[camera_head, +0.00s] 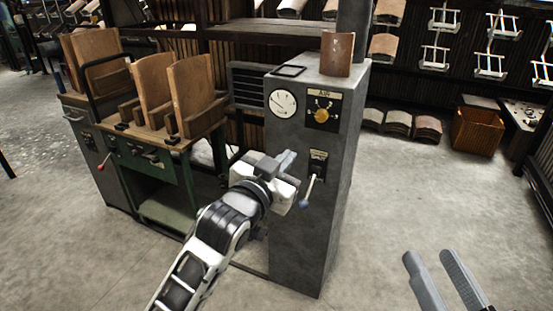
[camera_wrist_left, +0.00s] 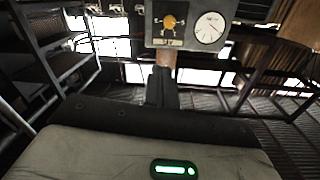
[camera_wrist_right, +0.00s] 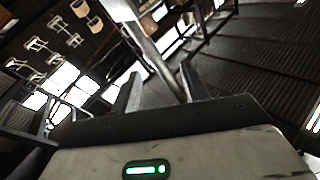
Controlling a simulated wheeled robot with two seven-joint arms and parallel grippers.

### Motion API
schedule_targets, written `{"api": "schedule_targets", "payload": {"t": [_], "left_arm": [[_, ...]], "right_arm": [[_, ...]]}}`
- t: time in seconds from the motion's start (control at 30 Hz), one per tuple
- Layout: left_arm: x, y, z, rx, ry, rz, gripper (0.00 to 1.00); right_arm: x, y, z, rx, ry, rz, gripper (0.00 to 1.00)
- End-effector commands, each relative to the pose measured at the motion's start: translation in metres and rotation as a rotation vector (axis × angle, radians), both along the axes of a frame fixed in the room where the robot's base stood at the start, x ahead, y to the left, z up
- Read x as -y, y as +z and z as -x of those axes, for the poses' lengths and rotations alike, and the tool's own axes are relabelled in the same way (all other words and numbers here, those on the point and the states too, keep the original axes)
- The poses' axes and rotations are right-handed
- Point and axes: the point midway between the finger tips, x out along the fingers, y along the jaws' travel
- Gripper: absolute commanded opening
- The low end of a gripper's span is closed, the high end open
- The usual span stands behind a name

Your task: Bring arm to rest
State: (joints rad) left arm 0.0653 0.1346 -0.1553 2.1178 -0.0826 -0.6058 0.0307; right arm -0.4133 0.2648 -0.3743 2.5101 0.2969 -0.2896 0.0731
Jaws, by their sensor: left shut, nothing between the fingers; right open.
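My left arm (camera_head: 215,232) reaches from the bottom of the head view toward the grey control cabinet (camera_head: 300,235). Its gripper (camera_head: 287,158) is in front of the cabinet, close to the lever (camera_head: 308,190) with the blue knob. Whether it touches the cabinet or lever cannot be told. In the left wrist view the fingers (camera_wrist_left: 162,75) are together, with nothing seen between them. My right gripper (camera_head: 428,254) shows only its two fingers at the bottom right of the head view. They are apart and empty, over floor; the right wrist view also shows them spread (camera_wrist_right: 160,80).
The cabinet carries a gauge (camera_head: 283,103), a yellow dial (camera_head: 322,115) and a curved brown piece (camera_head: 337,54) on top. A green workbench (camera_head: 160,165) with wooden forms stands left. A wooden crate (camera_head: 478,131) stands back right. Floor between cabinet and right gripper is clear.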

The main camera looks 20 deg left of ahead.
Motion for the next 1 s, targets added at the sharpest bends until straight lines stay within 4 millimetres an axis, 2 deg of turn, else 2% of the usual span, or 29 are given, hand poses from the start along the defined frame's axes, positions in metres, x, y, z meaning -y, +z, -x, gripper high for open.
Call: {"api": "schedule_targets", "payload": {"t": [0.67, 0.77, 0.83, 0.97, 1.0], "left_arm": [[0.001, -0.001, 0.001, -0.008, -0.002, 0.001, 0.0], [0.004, -0.021, 0.01, -0.051, -0.012, 0.008, 0.0], [0.008, -0.049, 0.025, -0.113, -0.028, 0.019, 0.0], [0.021, -0.118, 0.075, -0.277, -0.065, 0.058, 0.0], [0.024, -0.138, 0.093, -0.33, -0.076, 0.073, 0.0]], "right_arm": [[0.0, 0.002, 0.0, -0.004, -0.002, 0.002, 0.45], [0.003, -0.014, -0.004, -0.042, -0.02, 0.029, 0.45], [0.008, -0.037, -0.007, -0.1, -0.047, 0.07, 0.45], [0.023, -0.104, -0.007, -0.261, -0.108, 0.185, 0.45], [0.028, -0.125, -0.004, -0.314, -0.126, 0.22, 0.45]]}}
